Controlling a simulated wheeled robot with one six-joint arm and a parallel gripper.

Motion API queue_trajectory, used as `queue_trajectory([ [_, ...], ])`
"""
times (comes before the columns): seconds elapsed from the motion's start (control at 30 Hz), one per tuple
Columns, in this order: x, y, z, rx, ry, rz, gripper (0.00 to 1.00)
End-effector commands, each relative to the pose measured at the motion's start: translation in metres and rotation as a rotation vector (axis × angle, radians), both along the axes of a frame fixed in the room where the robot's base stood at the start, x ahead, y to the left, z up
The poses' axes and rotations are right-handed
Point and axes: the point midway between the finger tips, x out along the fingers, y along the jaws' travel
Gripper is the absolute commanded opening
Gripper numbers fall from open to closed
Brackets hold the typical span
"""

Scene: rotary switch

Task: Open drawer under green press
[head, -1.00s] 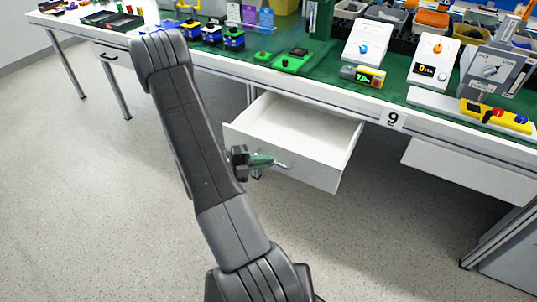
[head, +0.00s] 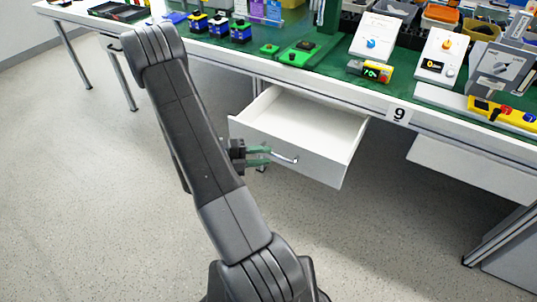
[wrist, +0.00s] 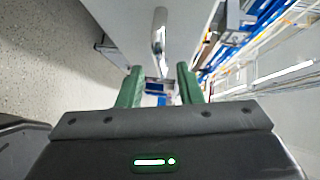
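The white drawer (head: 310,133) under the bench stands pulled well out, and its empty inside shows. Its metal bar handle (head: 285,158) is on the front panel. The handle also shows at the top of the wrist view (wrist: 160,40). The green press (head: 328,18) stands on the bench above the drawer, its top cut off by the picture edge. My gripper (head: 262,155) is at the left end of the handle. In the wrist view its green fingers (wrist: 159,75) are spread apart, with the handle ahead between them and clear of both.
Another closed drawer (head: 470,165) is at the right. The floor in front of the open drawer is clear.

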Motion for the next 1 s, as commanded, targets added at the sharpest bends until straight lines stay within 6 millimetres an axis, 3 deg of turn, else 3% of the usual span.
queue_trajectory([
  [0.5, -0.017, 0.093, 0.014, 0.000, -0.002, 0.003, 0.33],
  [0.7, -0.020, 0.108, 0.015, -0.001, -0.001, 0.000, 0.33],
  [1.0, -0.020, 0.110, 0.015, -0.001, 0.000, 0.000, 0.33],
])
